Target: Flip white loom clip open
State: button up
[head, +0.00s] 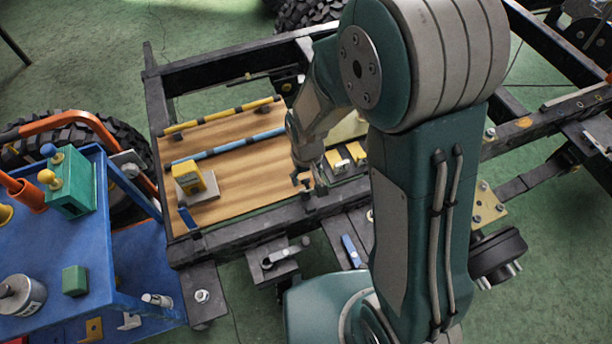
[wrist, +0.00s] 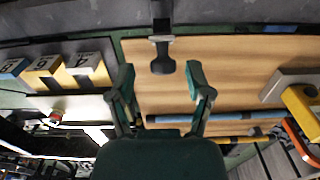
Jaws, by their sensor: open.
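My gripper (head: 309,182) is low over the near right part of the wooden board, at the chassis rail. In the wrist view my gripper (wrist: 160,84) is open, with its two green fingers apart and nothing between their pads. A dark lever-like clip (wrist: 162,62) with a pale band at its base projects from the rail over the board, just beyond the fingertips and roughly centred between them. It does not visibly touch either finger. It may be the white loom clip, but only the band looks white. My gripper and arm partly hide this spot in the head view.
Yellow-black (head: 220,115) and blue-black (head: 228,143) looms cross the board. A yellow block (head: 190,178) stands on a grey base at left. Yellow blocks (head: 345,156) lie right of my gripper. A blue cart (head: 60,245) stands at left. The board's middle (head: 250,170) is clear.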

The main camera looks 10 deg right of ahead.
jog(key=shift+f, duration=0.4)
jog(key=shift+a, duration=0.15)
jog(key=shift+a, duration=0.1)
jog(key=c, duration=0.9)
grip_shut()
